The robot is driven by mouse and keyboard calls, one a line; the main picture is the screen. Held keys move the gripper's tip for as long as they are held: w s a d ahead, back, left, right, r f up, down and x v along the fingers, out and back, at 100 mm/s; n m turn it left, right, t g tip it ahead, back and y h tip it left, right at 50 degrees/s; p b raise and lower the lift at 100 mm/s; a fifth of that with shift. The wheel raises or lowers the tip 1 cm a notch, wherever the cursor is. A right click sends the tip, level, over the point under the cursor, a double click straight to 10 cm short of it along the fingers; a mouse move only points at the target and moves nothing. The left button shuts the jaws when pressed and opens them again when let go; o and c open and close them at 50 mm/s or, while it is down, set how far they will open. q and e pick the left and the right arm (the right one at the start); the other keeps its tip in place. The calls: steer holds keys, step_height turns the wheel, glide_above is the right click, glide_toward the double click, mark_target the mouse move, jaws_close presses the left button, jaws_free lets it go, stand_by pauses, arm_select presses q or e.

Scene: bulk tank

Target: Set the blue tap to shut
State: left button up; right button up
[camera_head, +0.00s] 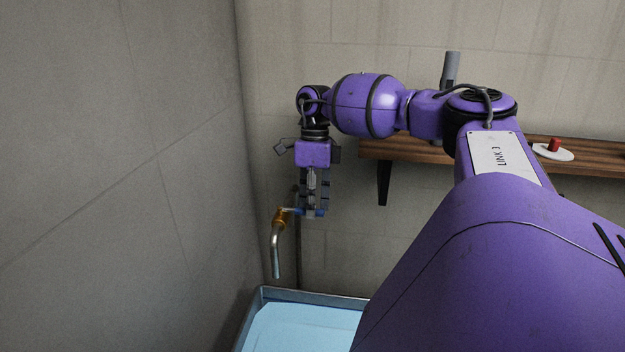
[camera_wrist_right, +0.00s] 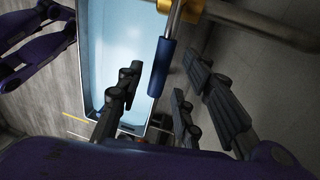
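The tap has a brass body (camera_head: 283,217) on the back wall near the left corner. A grey curved spout (camera_head: 276,255) hangs down from it. Its blue lever (camera_head: 318,213) points right from the body, roughly level, partly hidden by my fingers. My right gripper (camera_head: 313,203) points down over the lever. In the right wrist view the blue lever (camera_wrist_right: 162,68) reaches in between the fingers of my right gripper (camera_wrist_right: 158,80). The fingers are apart, with gaps visible on both sides of the lever. My left gripper is not in view.
A tank (camera_head: 262,292) with a light blue inside stands below the tap. A wooden shelf (camera_head: 410,150) on a black bracket runs along the back wall to the right, bearing a red item on a white disc (camera_head: 553,150). A grey wall closes the left side.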

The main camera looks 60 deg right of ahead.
step_height(320, 180, up, 12)
steer(key=w+d, duration=0.1)
steer(key=d, duration=0.1)
stand_by(0.4)
steer(key=shift+f, duration=0.2)
stand_by(0.3)
